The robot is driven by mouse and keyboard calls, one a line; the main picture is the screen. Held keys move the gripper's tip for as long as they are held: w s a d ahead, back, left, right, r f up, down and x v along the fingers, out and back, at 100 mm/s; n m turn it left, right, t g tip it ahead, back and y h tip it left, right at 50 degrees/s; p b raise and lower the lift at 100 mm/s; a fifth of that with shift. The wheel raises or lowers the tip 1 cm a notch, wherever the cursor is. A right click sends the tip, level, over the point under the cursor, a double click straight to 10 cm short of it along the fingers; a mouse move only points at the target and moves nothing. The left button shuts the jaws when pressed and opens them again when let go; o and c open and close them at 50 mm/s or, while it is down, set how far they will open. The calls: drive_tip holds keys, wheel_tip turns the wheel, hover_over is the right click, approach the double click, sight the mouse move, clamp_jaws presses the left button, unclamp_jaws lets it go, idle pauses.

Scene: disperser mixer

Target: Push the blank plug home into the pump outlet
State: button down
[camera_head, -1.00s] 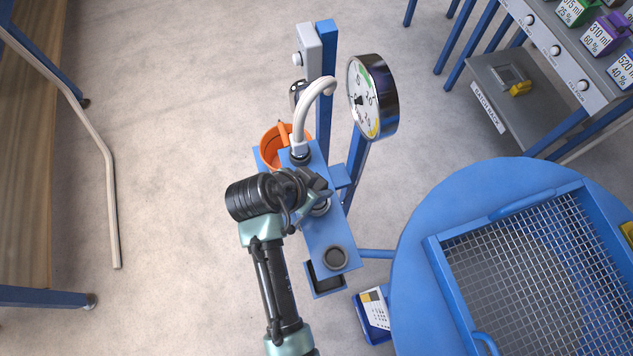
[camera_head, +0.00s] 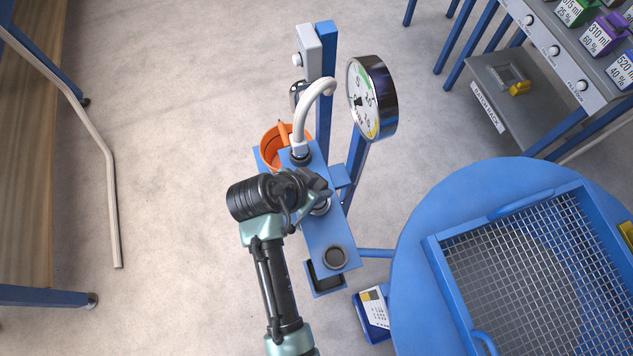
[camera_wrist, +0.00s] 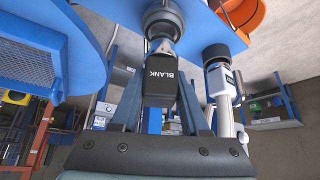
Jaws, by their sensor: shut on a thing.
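The blank plug (camera_wrist: 161,82), a black block marked BLANK, sits between the fingers of my gripper (camera_wrist: 165,108) in the wrist view. My gripper is shut on it. I cannot tell how deep the plug sits. In the head view my gripper (camera_head: 319,190) is over the middle of the blue plate (camera_head: 316,236), and a metal ring of the outlet (camera_head: 321,207) shows just beside the fingers. The plug is hidden there by my gripper.
A white curved hose (camera_head: 309,110) rises from the plate just behind my gripper, with a pressure gauge (camera_head: 365,97) to its right. An orange bucket (camera_head: 269,150) stands behind left. An empty dark socket (camera_head: 336,258) is nearer me. A blue round table (camera_head: 415,240) lies right.

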drive_tip(key=shift+f+b, duration=1.55)
drive_tip(key=shift+f, duration=0.55)
drive_tip(key=shift+c, duration=1.6)
unclamp_jaws()
drive_tip(key=v, duration=1.3)
drive_tip(key=shift+w+r, duration=0.1)
drive_tip(key=shift+w, duration=0.1)
